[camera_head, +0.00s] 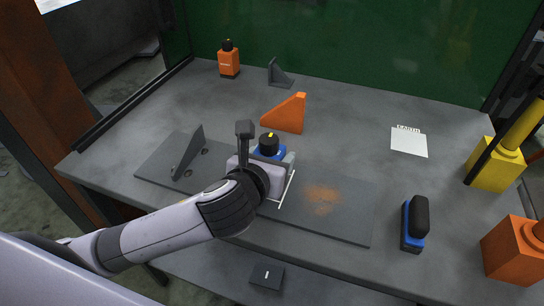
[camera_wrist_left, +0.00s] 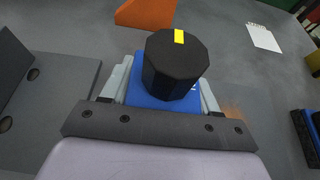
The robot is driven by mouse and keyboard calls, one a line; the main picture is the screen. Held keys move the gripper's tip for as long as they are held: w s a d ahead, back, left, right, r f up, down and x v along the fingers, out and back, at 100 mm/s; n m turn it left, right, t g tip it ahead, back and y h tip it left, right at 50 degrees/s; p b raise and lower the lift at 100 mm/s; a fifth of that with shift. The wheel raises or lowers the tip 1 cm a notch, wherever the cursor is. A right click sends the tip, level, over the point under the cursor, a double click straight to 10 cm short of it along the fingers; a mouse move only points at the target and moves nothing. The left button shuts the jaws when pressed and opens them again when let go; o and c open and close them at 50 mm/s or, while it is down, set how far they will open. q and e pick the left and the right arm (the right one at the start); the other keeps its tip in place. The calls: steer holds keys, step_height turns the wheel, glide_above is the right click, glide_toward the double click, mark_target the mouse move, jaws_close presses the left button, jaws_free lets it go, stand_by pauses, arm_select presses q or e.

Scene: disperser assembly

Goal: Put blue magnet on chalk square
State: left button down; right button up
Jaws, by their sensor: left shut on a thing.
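The blue magnet (camera_head: 268,152) has a blue body and a black knob with a yellow mark. It also shows in the left wrist view (camera_wrist_left: 165,75). My left gripper (camera_head: 271,160) is shut on its blue body, with one finger on each side, and the knob points up. The magnet is over the middle of the dark grey plate. White lines of the chalk square (camera_head: 287,190) show on the plate just right of and below my gripper. The rest of the square is hidden by my gripper, and so is the magnet's underside; I cannot tell whether it touches the plate. My right gripper is out of view.
The plate (camera_head: 345,222) bears an upright grey bracket (camera_head: 188,155) on the left and a rusty patch (camera_head: 322,198) on the right. An orange bracket (camera_head: 286,113) stands behind. A black and blue brush (camera_head: 415,222) lies right; a white notepad (camera_head: 409,143) lies back right.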

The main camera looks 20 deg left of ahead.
arm_select(q)
steer(key=shift+c, duration=2)
jaws_free()
steer(key=shift+f, duration=0.1)
steer(key=shift+o, duration=0.6)
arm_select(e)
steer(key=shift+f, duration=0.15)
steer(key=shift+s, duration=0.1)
arm_select(q)
steer(key=shift+s+r, duration=0.15)
steer(key=shift+r, duration=0.05)
steer(key=p+v, duration=0.2)
steer(key=v, duration=0.9)
steer(key=shift+s+r, duration=0.2)
steer(key=shift+s, duration=0.1)
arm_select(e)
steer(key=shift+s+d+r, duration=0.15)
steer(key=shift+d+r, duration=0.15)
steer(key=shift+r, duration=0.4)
